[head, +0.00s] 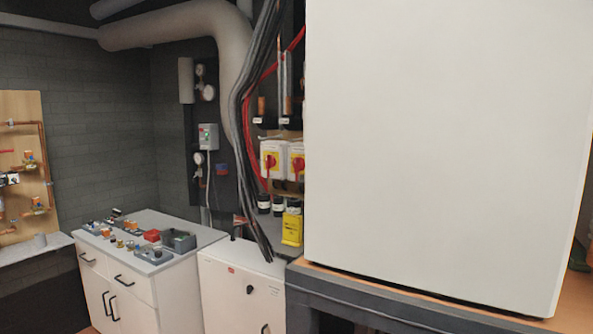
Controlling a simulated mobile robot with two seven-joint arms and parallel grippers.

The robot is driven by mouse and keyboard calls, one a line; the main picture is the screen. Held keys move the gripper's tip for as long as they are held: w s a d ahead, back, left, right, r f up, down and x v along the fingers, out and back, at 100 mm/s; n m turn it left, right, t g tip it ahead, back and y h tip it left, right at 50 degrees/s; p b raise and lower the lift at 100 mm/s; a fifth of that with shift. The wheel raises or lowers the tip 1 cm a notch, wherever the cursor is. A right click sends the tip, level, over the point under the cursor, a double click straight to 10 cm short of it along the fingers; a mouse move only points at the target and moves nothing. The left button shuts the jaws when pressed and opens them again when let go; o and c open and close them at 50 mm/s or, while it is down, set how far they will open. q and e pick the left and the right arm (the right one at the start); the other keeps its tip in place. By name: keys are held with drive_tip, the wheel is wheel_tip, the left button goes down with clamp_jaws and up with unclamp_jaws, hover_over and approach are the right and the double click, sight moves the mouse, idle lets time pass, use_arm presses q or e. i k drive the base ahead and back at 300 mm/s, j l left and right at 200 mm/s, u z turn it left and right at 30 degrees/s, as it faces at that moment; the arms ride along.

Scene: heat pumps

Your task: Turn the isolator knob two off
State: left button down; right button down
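The left isolator knob (270,161) shows fully. No labels are readable, so I cannot tell which one is number two, and the knob positions are too small to judge. Neither of my grippers is in view.
A large white cabinet (450,140) fills the right side on a wooden-topped bench. A yellow box (292,229) hangs below the isolators. A white cabinet (240,285) and a counter with fittings (150,240) stand to the left. Black cables (245,130) hang beside the isolators.

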sight(298, 163)
drive_tip(key=i+j+z, duration=0.35)
drive_tip(key=i+j, duration=0.15)
drive_tip(key=j, duration=0.15)
drive_tip(key=i+j+z, duration=0.35)
drive_tip(key=j, duration=0.4)
drive_tip(key=i, duration=0.1)
